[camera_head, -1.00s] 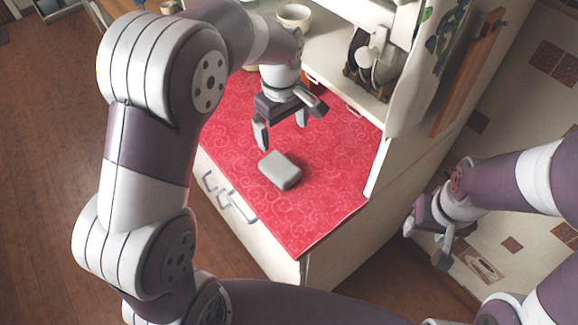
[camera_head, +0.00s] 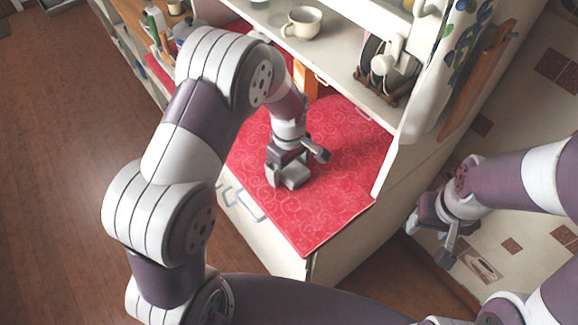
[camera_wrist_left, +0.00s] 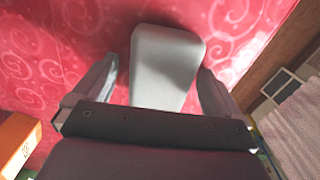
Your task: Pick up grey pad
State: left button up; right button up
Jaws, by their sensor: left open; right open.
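The grey pad (camera_head: 294,177) lies on the red patterned counter top (camera_head: 325,205). My left gripper (camera_head: 287,170) is down over it and hides part of it in the head view. In the left wrist view the pad (camera_wrist_left: 166,62) lies between the two open fingers of my left gripper (camera_wrist_left: 158,72). My right gripper (camera_head: 440,238) is open and empty, off to the right, away from the counter and above the tiled floor.
A shelf above the counter holds a cream cup (camera_head: 302,22) and a rack with dark plates (camera_head: 387,72). A cabinet side panel (camera_head: 388,165) bounds the counter on the right. An orange block (camera_head: 305,80) stands at the back. The counter's front right is clear.

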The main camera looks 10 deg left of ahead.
aim_at(290, 168)
pick_arm(q)
jog(key=shift+s+a, duration=0.1)
jog(key=c, duration=1)
jog(key=shift+c, duration=0.2)
jog(key=shift+r, duration=0.1)
jog(key=shift+r, duration=0.25)
jog(key=r, duration=0.1)
jog(key=r+b, duration=0.1)
jog(key=r, duration=0.1)
jog(key=shift+s+d+r, duration=0.15)
jog(key=shift+d+r, duration=0.1)
jog(key=shift+r, duration=0.1)
jog(key=s+d+r+b, duration=0.2)
jog(key=s+d+r, duration=0.4)
jog(key=s, duration=0.3)
jog(key=shift+d+r, duration=0.2)
jog(key=shift+r, duration=0.15)
